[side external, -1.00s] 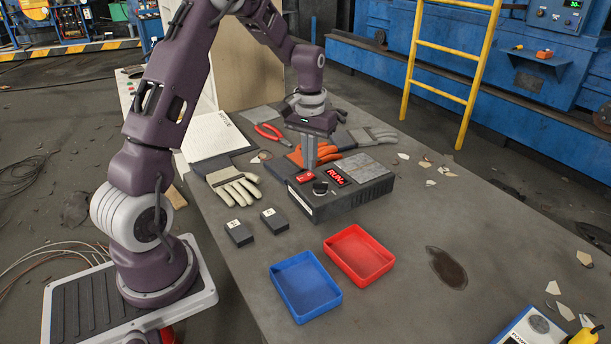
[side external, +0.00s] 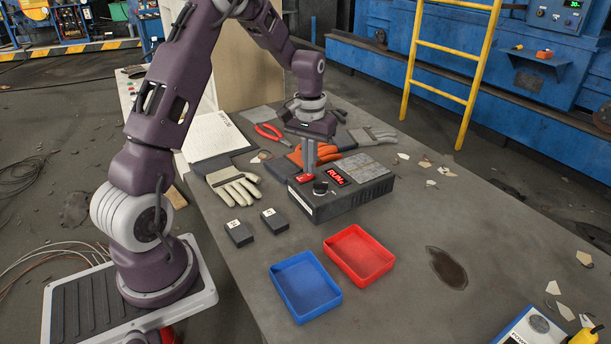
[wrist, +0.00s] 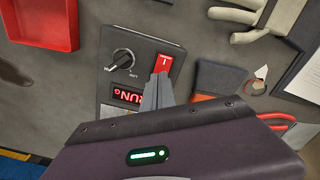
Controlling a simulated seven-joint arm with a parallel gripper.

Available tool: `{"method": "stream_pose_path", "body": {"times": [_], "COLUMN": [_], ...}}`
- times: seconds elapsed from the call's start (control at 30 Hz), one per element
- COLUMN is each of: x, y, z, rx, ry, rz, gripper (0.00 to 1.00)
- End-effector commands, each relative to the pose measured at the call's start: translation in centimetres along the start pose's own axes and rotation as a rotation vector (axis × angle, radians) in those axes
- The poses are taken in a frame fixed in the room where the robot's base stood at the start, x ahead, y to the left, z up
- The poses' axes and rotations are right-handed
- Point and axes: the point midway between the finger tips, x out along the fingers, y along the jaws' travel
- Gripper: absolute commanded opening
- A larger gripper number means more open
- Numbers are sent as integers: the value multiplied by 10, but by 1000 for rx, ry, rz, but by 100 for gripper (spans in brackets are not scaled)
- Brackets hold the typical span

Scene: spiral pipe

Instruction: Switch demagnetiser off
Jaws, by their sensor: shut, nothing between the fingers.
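The demagnetiser (side external: 345,199) is a dark box on the bench with a black knob (wrist: 123,58), a lit red display reading RUN (side external: 336,176) and a red rocker switch (wrist: 164,64). The display also shows in the wrist view (wrist: 128,96), partly covered by my fingers. My gripper (side external: 309,170) is shut and empty, pointing down over the switch end of the box. In the wrist view its fingertips (wrist: 160,76) are at the lower edge of the red switch. I cannot tell whether they touch it.
A red tray (side external: 358,255) and a blue tray (side external: 305,287) lie in front of the box. Two small dark blocks (side external: 239,233) and a pale glove (side external: 233,187) lie to its left.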

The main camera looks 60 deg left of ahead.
Motion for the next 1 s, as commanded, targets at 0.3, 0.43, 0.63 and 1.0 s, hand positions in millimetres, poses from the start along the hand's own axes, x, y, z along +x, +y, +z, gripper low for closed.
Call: {"method": "stream_pose_path", "body": {"times": [0.3, 0.43, 0.63, 1.0], "x": [5, 7, 1, -38], "y": [0, 0, 0, 0], "z": [0, 0, 0, 0], "rx": [0, 0, 0, 0], "ry": [-1, -1, 1, 2], "rz": [0, 0, 0, 0], "gripper": [0, 0, 0, 0]}}
